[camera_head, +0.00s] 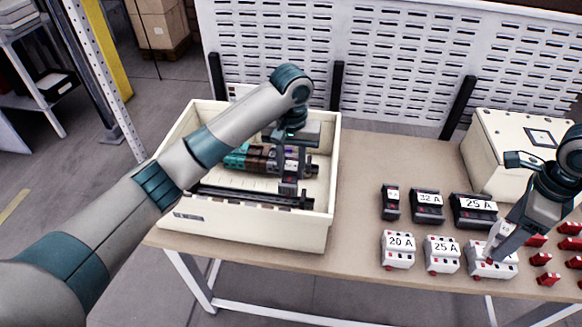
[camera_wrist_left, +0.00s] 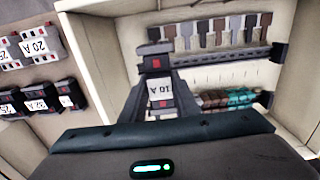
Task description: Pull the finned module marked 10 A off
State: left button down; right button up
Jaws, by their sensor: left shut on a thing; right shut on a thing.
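The finned module marked 10 A (camera_wrist_left: 160,92) is between the fingers of my left gripper (camera_wrist_left: 160,100) in the left wrist view. Its white label faces up. In the head view my left gripper (camera_head: 290,172) is inside the cream enclosure (camera_head: 250,232), above the dark front rail (camera_head: 240,196). The arm and fingers hide most of the module there, and I cannot tell whether it still touches the rail. My right gripper (camera_head: 492,250) is at the right of the table, shut on a white module (camera_head: 490,268) standing in the front row.
Black modules marked 32 A (camera_head: 428,206) and 25 A (camera_head: 474,209) stand behind white modules marked 20 A (camera_head: 398,249) and 25 A (camera_head: 441,254). Red parts (camera_head: 548,279) lie at the far right. A cream box (camera_head: 500,150) stands behind. The table (camera_head: 362,160) beside the enclosure is clear.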

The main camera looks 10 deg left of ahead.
aim_at(291, 166)
pick_arm(q)
jog(key=shift+r, duration=0.1)
pick_arm(e)
jog(key=shift+r, duration=0.1)
pick_arm(q)
notch_tip(291, 166, up, 10)
jog(key=p, duration=1.3)
jog(key=shift+r, duration=0.1)
jog(key=shift+r+p, duration=0.5)
jog(key=shift+r, duration=0.65)
pick_arm(e)
notch_tip(291, 166, up, 14)
